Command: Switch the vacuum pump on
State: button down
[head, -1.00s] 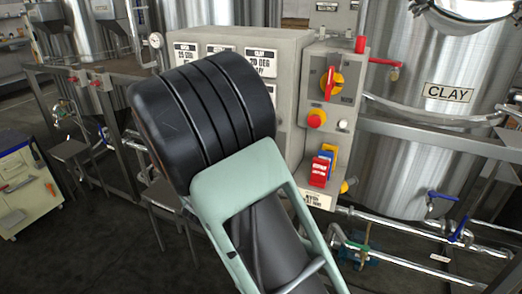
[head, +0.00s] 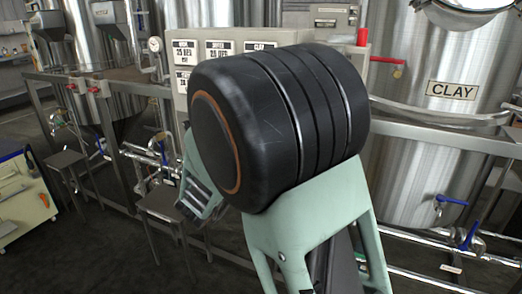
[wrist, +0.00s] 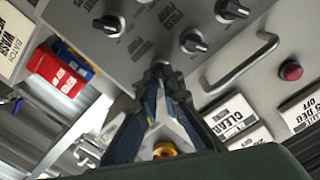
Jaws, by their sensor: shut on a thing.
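In the wrist view my gripper (wrist: 162,70) has its two fingers closed together against a grey control panel (wrist: 150,15). It is shut on a small dark knob at the fingertips, which the fingers mostly hide. Other black selector knobs stand around it: a left one (wrist: 110,25), a right one (wrist: 194,40) and a far right one (wrist: 231,10). The label by the gripped knob is too blurred to read surely, so I cannot tell which way the knob points. In the head view my arm hides the gripper and most of the panel.
A metal handle (wrist: 240,65) and a red button (wrist: 290,70) lie right of the fingers. The tank marked CLAY (head: 452,90) stands right of the cabinet (head: 225,50). A stool (head: 160,203) stands in front.

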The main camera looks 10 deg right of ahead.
dwell(0.4)
jog(key=c, duration=2.1)
grip_release()
jog(key=v, duration=1.2)
